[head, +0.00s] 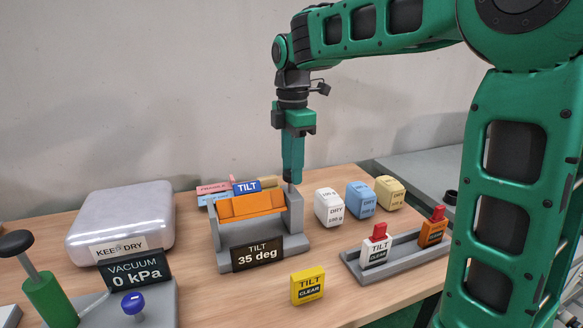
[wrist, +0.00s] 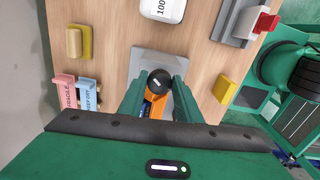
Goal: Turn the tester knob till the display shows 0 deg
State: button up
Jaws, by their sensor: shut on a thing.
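The tilt tester (head: 262,240) is a grey stand with an orange tilting block (head: 250,206) and a blue TILT label (head: 247,187) on top. Its display (head: 258,254) reads 35 deg. The black round tester knob (wrist: 159,80) has a white mark and shows in the wrist view between the two fingers. My gripper (head: 291,180) points down at the tester's right end and is shut on the knob. In the wrist view my gripper (wrist: 159,88) has one finger on each side of the knob. In the head view the fingers mostly hide the knob.
A yellow TILT CLEAR block (head: 307,286) stands in front of the tester. A grey rack (head: 352,262) holds white and orange tags. The vacuum tester (head: 136,272) and silver case (head: 120,222) are at left.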

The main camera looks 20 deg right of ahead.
jog(key=shift+w+a, duration=0.1)
jog(key=shift+a, duration=0.15)
dwell(0.3)
jog(key=shift+r+m, duration=0.1)
jog(key=shift+m, duration=0.3)
jog(key=m, duration=0.5)
jog(key=shift+m, duration=0.4)
jog(key=m, duration=0.4)
jog(key=shift+m, duration=0.3)
jog(key=m, duration=0.3)
jog(key=shift+m, duration=0.3)
jog(key=m, duration=1.2)
jog(key=shift+m, duration=0.4)
